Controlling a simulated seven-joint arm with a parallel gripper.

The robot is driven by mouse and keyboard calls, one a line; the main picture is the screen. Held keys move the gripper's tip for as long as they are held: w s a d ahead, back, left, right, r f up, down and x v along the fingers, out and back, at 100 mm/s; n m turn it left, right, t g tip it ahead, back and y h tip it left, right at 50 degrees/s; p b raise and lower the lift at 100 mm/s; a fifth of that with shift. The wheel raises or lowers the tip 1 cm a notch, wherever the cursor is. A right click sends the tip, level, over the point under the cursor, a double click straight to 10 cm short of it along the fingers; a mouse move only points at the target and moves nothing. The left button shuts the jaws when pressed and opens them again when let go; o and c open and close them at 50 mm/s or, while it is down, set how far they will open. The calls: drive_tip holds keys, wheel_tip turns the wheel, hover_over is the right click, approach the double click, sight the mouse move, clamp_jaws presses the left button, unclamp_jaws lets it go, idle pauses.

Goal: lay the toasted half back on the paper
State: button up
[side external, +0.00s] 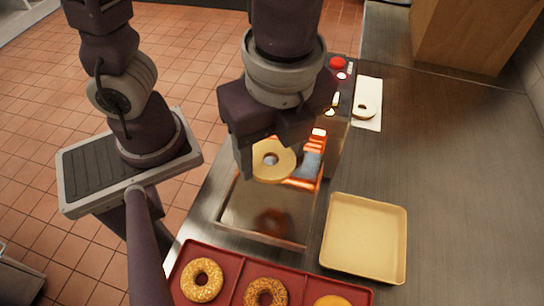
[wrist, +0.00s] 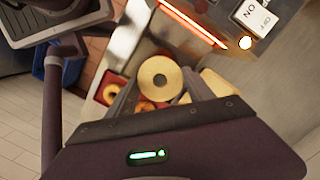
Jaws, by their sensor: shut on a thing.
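A toasted bagel half (side external: 272,162), a pale golden ring, is held by my gripper (side external: 270,150) in front of the toaster's glowing mouth. In the wrist view the half (wrist: 160,78) sits between my two fingers (wrist: 163,88), cut face toward the camera. The white paper (side external: 368,118) lies on the counter at the back, right of the toaster. The fingertips are partly hidden in the side view.
A red divided tray (side external: 225,260) with several bagels stands at the front. An empty beige tray (side external: 397,240) lies right of the toaster. The steel counter is clear at the right. A cardboard-brown box (side external: 470,35) stands at the back right.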

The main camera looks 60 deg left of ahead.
drive_tip(key=r, duration=0.3)
drive_tip(key=w+r, duration=0.1)
drive_tip(key=r, duration=0.1)
drive_tip(key=shift+d+r, duration=0.15)
drive_tip(key=w+d+r+m, duration=0.1)
drive_tip(key=w+m, duration=0.1)
drive_tip(key=w, duration=0.7)
drive_tip(key=m+t, duration=0.1)
drive_tip(key=m, duration=0.6)
hover_over(363, 87)
drive_tip(key=f, duration=1.9)
drive_tip(key=shift+s+d+f, duration=0.25)
drive_tip(key=shift+d+f, duration=0.05)
drive_tip(key=shift+f, duration=0.75)
drive_tip(key=o, duration=1.5)
